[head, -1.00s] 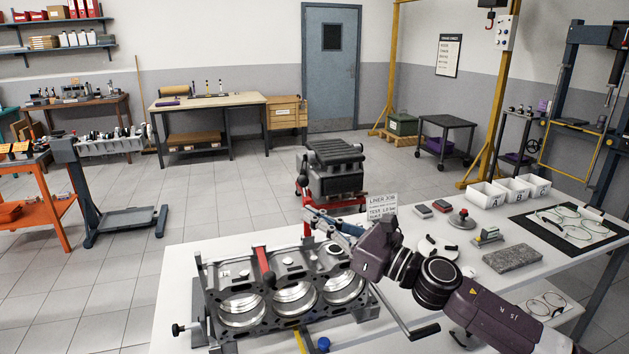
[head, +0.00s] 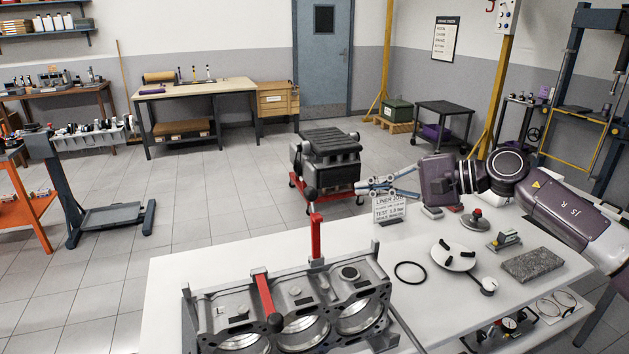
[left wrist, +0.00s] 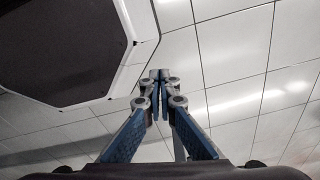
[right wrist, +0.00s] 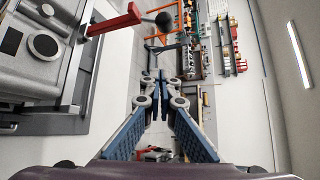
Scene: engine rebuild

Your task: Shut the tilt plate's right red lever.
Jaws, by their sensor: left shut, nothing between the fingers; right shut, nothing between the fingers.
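The right red lever (head: 317,238) stands upright at the far edge of the engine block, its black knob (head: 310,193) on top. It also shows in the right wrist view (right wrist: 115,20), at the upper left. The left red lever (head: 264,296) lies down across the block's top. The tilt plate carrying the engine block (head: 235,308) is largely hidden. My right gripper (head: 366,187) is shut and empty, right of the upright lever and apart from it. My left gripper (left wrist: 160,75) is shut and empty over the floor, outside the head view.
A sign card (head: 389,209), a black ring (head: 410,272), a white disc (head: 453,257) and a grey stone slab (head: 532,265) are on the white table (head: 455,315). An engine on a red stand (head: 327,165) is beyond the table.

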